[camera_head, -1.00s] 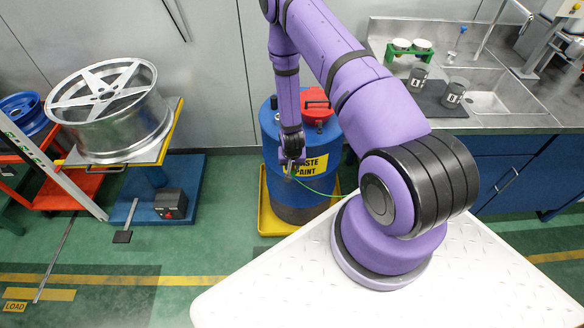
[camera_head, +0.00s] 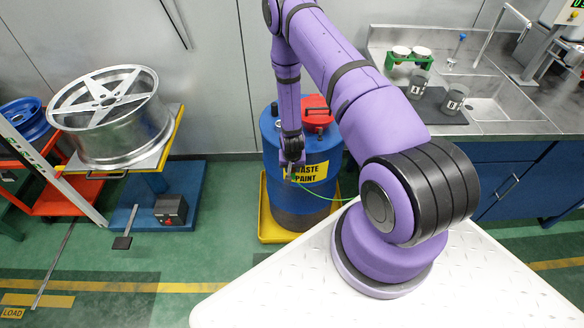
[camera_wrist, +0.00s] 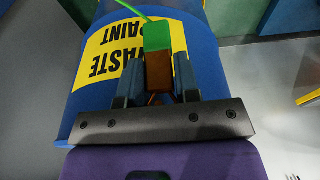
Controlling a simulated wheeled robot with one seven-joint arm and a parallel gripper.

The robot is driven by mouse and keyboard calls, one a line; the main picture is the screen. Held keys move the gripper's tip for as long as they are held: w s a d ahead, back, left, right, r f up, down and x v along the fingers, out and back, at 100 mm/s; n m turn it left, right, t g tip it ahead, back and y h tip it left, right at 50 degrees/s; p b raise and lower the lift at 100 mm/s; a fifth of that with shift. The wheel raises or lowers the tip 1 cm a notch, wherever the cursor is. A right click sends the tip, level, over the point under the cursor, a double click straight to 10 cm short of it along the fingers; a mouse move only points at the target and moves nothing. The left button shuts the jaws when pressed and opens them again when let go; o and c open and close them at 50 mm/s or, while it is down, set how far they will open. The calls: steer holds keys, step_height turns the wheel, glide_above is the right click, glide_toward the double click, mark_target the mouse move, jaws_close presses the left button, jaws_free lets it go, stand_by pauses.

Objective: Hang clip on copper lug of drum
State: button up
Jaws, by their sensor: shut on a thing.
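My gripper (camera_head: 290,175) is in front of the blue drum (camera_head: 300,205), at its yellow "WASTE PAINT" label. In the wrist view, the two dark fingers of my gripper (camera_wrist: 158,85) are shut on the clip (camera_wrist: 157,38), which has a green block and a thin green cable. A copper-brown part (camera_wrist: 158,72) shows between the fingers, below the green block; it looks like part of the clip. The drum (camera_wrist: 205,60) lies behind the clip, and whether they touch is unclear. I cannot make out the copper lug in either view.
The drum stands in a yellow tray (camera_head: 270,232) and has a red lid piece (camera_head: 317,113) on top. A wheel on a stand (camera_head: 110,115) is at left. A sink counter (camera_head: 510,125) is at right. Green floor lies open in front of the stand.

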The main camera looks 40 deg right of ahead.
stand_by(0.4)
steer(key=o, duration=1)
steer(key=r, duration=0.3)
steer(key=s+r, duration=0.1)
steer(key=r, duration=0.3)
steer(key=a+r, duration=0.1)
steer(key=r, duration=0.2)
steer(key=shift+s+r, duration=0.3)
steer(key=shift+r, duration=0.05)
steer(key=shift+r, duration=0.1)
